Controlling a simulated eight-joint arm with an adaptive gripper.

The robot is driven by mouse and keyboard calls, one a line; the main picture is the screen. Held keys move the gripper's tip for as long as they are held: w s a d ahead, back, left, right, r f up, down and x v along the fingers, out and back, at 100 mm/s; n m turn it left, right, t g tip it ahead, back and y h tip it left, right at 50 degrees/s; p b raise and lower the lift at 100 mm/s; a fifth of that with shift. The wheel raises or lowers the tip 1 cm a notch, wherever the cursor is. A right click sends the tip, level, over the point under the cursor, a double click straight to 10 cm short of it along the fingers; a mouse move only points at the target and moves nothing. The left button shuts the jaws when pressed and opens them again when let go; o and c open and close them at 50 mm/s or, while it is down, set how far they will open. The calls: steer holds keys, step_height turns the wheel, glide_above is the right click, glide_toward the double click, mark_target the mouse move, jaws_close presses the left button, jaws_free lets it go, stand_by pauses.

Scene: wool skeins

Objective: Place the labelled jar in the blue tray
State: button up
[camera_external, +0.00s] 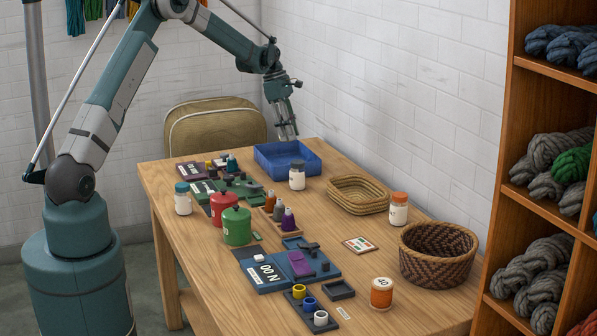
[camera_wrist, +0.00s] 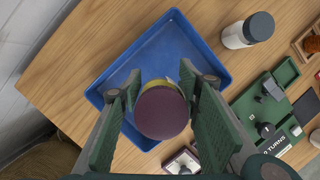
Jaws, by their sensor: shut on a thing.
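My gripper (camera_wrist: 160,85) is shut on a round jar (camera_wrist: 162,113) with a dark maroon lid and a yellowish side; a small pale patch shows at its edge. The held jar is over the blue tray (camera_wrist: 205,55) in the wrist view. In the external view my gripper (camera_external: 286,132) is at the far left side of the blue tray (camera_external: 300,166), and the held jar cannot be made out there. The tray looks empty where its floor shows; the jar and fingers hide part of it.
A white jar with a dark lid (camera_external: 297,175) stands just outside the tray's near edge. A woven basket (camera_external: 345,207) is right of it. Green blocks (camera_external: 235,186) and red and green canisters (camera_external: 236,226) crowd the left side. The wall is close behind the tray.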

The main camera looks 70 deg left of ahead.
steer(key=shift+f+b, duration=0.4)
steer(key=shift+f, duration=2.7)
steer(key=shift+f, duration=0.15)
steer(key=shift+f, duration=1.7)
steer(key=shift+f+b, duration=0.2)
steer(key=shift+b, duration=0.2)
steer(key=o, duration=1)
steer(key=shift+r, duration=0.15)
steer(key=p+v, duration=0.1)
steer(key=v, duration=1.1)
steer(key=shift+p, duration=0.35)
